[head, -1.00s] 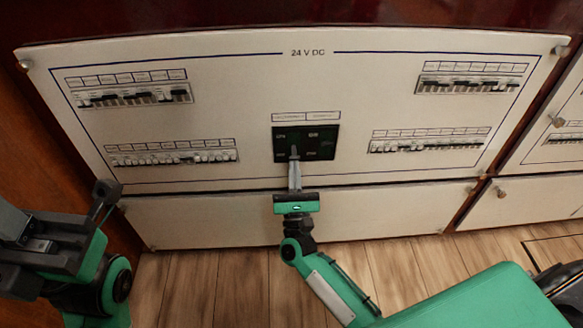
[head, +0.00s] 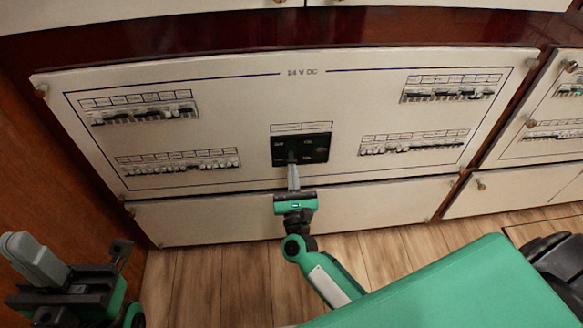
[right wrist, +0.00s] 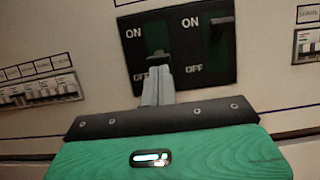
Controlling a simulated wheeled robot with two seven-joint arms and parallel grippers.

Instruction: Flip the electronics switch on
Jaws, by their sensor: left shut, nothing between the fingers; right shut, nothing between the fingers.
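The black switch plate (head: 318,150) sits at the middle of the white 24 V DC panel. In the right wrist view it holds two large switches, each marked ON above and OFF below. The left switch (right wrist: 158,58) has its dark handle low, near OFF. The right switch (right wrist: 219,20) has its handle up, by ON. My right gripper (head: 292,157) is shut and empty, pointing up at the left switch. Its fingertips (right wrist: 157,74) are just below that handle; I cannot tell if they touch. My left gripper (head: 35,260) is shut and empty at lower left, away from the panel.
Rows of small breakers sit on both sides of the plate: upper left (head: 145,113), lower left (head: 180,161), upper right (head: 450,90) and lower right (head: 414,143). Another breaker panel (head: 550,115) is at the right edge. A wooden wall stands at the left.

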